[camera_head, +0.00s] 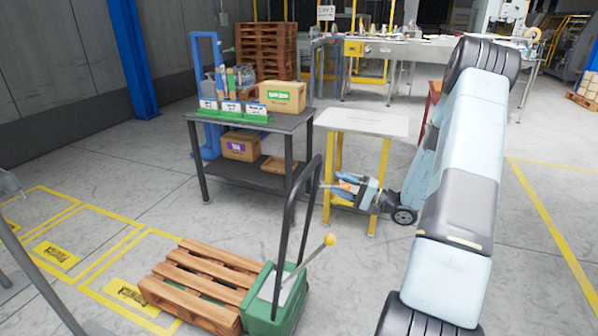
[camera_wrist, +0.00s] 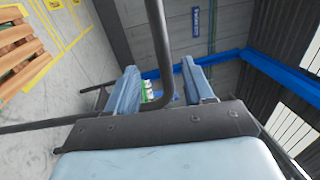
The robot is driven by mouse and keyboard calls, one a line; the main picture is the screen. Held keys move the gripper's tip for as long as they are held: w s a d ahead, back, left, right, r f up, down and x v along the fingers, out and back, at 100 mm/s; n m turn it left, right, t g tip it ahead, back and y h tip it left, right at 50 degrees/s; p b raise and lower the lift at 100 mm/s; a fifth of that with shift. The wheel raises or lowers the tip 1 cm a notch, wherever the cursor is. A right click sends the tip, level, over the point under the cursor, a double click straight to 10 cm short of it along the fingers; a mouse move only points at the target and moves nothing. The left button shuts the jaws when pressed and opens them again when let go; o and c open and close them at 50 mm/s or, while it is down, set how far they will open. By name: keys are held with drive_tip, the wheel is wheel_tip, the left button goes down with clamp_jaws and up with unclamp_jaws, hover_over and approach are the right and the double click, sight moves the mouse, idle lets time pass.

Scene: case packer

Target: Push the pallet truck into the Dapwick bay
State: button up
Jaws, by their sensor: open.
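The pallet truck (camera_head: 275,300) has a green body, a tall black loop handle (camera_head: 312,190) and a lever with a yellow knob. A wooden pallet (camera_head: 195,281) sits in front of its body, on the left. My gripper (camera_head: 338,184) is open beside the handle's right side. In the wrist view a black handle bar (camera_wrist: 160,50) passes between the open blue fingers; I cannot tell whether they touch it. Yellow-outlined floor bays lie at the left, with one yellow label (camera_head: 55,255) and another (camera_head: 130,293) beside the pallet. Their lettering is too small to read.
A dark table (camera_head: 290,122) with boxes and green bins stands behind the truck. A yellow-legged table (camera_head: 360,122) stands close behind my gripper. A blue post (camera_head: 133,60) rises at the back left. Floor between the dark table and bays is clear.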

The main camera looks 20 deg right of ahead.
drive_tip(key=x, duration=1.3)
drive_tip(key=shift+w+a, duration=0.15)
drive_tip(key=shift+a, duration=0.05)
drive_tip(key=shift+c, duration=0.2)
clamp_jaws()
